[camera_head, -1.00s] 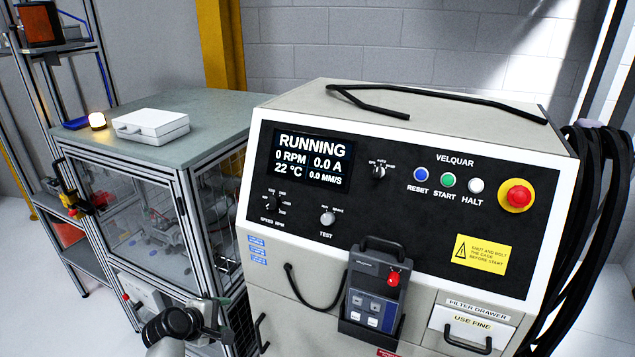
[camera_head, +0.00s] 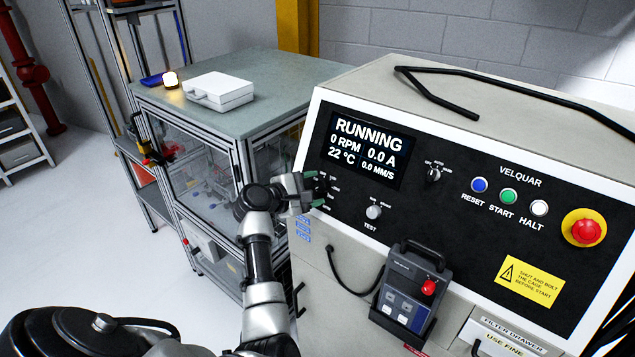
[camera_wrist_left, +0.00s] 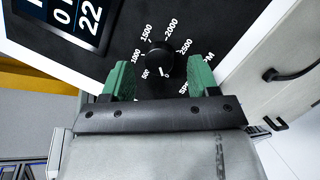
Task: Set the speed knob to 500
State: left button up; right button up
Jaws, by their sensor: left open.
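The black round speed knob (camera_wrist_left: 159,58) sits on the dark control panel (camera_head: 460,215), with white numbers from 500 to 2500 around it. A small white mark shows on its lower side in the wrist view; its exact setting is hard to tell. My left gripper (camera_head: 313,189) is at the panel's left end and partly hides the knob in the head view. In the wrist view its green fingers (camera_wrist_left: 159,70) are open, one on each side of the knob, with visible gaps. The display (camera_head: 366,146) reads RUNNING and 0 RPM. My right gripper is out of view.
Below hangs a pendant (camera_head: 412,286) in a holder. Reset, start and halt buttons and a red emergency stop (camera_head: 585,230) are farther right. A glazed cage (camera_head: 205,175) stands left.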

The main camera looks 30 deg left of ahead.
pick_arm(q)
jog(key=shift+w+d+f, duration=0.15)
jog(key=shift+w, duration=0.55)
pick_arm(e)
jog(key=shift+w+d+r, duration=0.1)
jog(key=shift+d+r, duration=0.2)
pick_arm(q)
jog(key=shift+c, duration=0.4)
jog(key=c, duration=0.8)
jog(key=shift+c, duration=0.2)
